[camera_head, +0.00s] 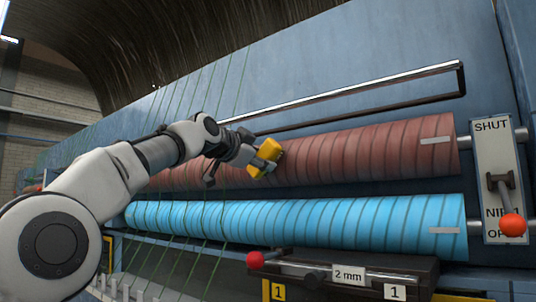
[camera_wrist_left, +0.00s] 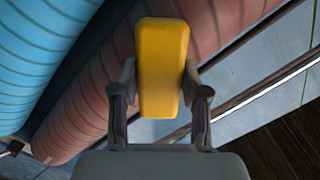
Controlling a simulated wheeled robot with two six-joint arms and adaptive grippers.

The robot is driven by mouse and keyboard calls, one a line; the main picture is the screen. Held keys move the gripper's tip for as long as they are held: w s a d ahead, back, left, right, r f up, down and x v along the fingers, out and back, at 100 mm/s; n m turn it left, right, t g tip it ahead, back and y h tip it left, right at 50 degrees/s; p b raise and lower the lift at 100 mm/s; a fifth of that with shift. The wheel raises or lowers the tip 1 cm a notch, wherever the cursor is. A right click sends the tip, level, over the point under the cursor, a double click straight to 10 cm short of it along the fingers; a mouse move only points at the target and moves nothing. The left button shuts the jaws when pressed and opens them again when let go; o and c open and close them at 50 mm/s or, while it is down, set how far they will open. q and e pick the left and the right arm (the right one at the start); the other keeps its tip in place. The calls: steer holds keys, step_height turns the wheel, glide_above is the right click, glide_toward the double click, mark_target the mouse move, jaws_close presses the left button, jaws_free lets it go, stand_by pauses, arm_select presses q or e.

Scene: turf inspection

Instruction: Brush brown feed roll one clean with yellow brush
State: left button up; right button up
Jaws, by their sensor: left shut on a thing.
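The brown feed roll (camera_head: 375,150) runs across the machine above the blue roll (camera_head: 350,220). My left gripper (camera_head: 265,160) is shut on the yellow brush (camera_head: 265,157) and holds it at the front of the brown roll, around its middle. In the left wrist view the yellow brush (camera_wrist_left: 162,65) sits between the two fingers of my left gripper (camera_wrist_left: 160,95), with the brown roll (camera_wrist_left: 110,80) behind it. I cannot tell whether the brush touches the roll. The brush's far side is hidden. My right gripper is not in view.
A metal rail (camera_head: 350,95) runs above the brown roll. At the right is a SHUT/NIP/OPEN plate (camera_head: 495,150) with a red-knobbed lever (camera_head: 512,225). Below the blue roll are a 2 mm box (camera_head: 390,270) and a red knob (camera_head: 255,260). Green yarns hang at the left.

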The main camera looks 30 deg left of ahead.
arm_select(q)
steer(key=shift+f, duration=0.1)
steer(key=s+b, duration=0.7)
steer(key=s, duration=0.1)
steer(key=shift+s+a, duration=0.25)
steer(key=shift+s, duration=0.1)
stand_by(0.4)
